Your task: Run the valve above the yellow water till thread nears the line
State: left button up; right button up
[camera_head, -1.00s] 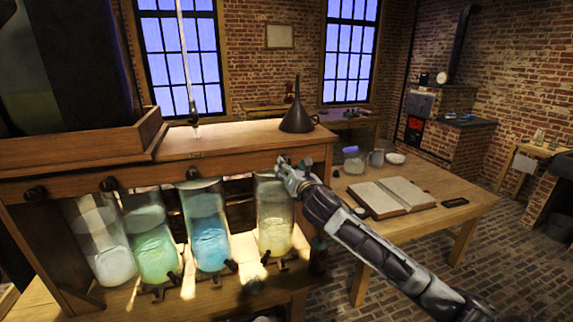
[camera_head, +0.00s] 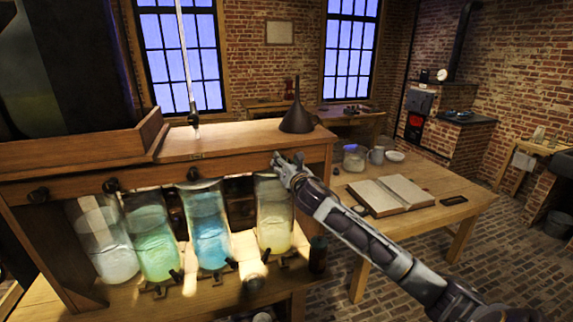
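The jar of yellow water (camera_head: 274,228) is the rightmost of the glass jars under the wooden shelf. Pale yellow liquid fills its lower part; I cannot make out a line on it. My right gripper (camera_head: 279,163) is at the shelf's front edge just above this jar. Its fingers cover the spot where a valve knob would sit, so the valve and the grip are hidden. A thin, pale vertical tube or thread (camera_head: 184,60) stands above the shelf, with a dark lower end. My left gripper is out of view.
Dark valve knobs sit above the white (camera_head: 38,195), green (camera_head: 110,185) and blue (camera_head: 193,174) jars. A dark funnel (camera_head: 297,118) stands on the shelf (camera_head: 235,137). An open book (camera_head: 392,195) lies on the right table.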

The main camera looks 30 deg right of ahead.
jog(key=c, duration=1.1)
jog(key=shift+n+p, duration=1.6)
jog(key=shift+p, duration=0.5)
jog(key=shift+n, duration=1.9)
jog(key=shift+n, duration=1.5)
